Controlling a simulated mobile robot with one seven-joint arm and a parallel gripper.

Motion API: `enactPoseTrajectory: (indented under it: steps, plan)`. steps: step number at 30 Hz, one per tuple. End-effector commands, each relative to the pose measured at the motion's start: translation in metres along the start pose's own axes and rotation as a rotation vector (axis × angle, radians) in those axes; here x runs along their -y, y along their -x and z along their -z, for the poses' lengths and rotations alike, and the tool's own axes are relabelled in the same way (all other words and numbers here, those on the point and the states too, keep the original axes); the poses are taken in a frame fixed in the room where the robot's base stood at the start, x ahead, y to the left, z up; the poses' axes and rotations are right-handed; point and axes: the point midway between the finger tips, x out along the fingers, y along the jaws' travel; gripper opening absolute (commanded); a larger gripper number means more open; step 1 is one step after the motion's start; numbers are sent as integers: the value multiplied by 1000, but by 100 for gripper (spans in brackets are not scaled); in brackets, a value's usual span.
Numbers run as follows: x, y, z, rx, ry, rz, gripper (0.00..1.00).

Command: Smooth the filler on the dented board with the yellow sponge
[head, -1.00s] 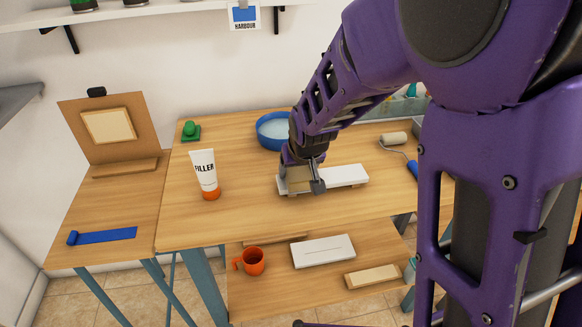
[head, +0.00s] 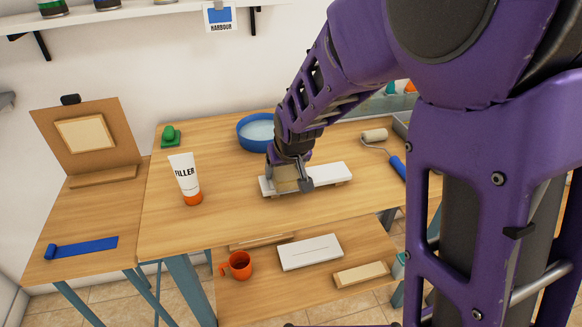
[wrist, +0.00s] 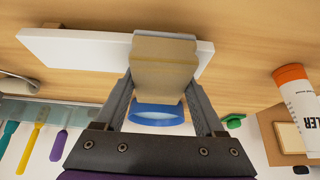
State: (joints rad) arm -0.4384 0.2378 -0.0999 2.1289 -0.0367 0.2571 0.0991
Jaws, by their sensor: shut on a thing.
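The white board (head: 330,174) lies on the wooden table, raised slightly on a support. It also shows in the wrist view (wrist: 75,49). My gripper (head: 291,181) is shut on the yellow sponge (head: 284,178), a tan-yellow block over the left part of the board. The sponge fills the space between my fingers in the wrist view (wrist: 163,65). It seems to touch or nearly touch the board; the contact is hidden. I cannot make out the dent or filler under it. The white filler tube (head: 184,176) stands on its orange cap left of the board.
A blue water bowl (head: 243,136) stands behind my gripper, with a green object (head: 169,134) farther left. A paint roller (head: 378,138) lies to the right. The lower shelf holds an orange mug (head: 238,264) and another white board (head: 310,253). Blue tape (head: 85,247) lies at left.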

Motion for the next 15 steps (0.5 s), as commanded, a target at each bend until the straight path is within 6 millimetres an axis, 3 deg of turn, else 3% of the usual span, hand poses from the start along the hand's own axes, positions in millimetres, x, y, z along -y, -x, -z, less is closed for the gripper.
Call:
enactPoseTrajectory:
  steps: [15]
  plan:
    - [31, -2, -1, -1, 3, 1, 9]
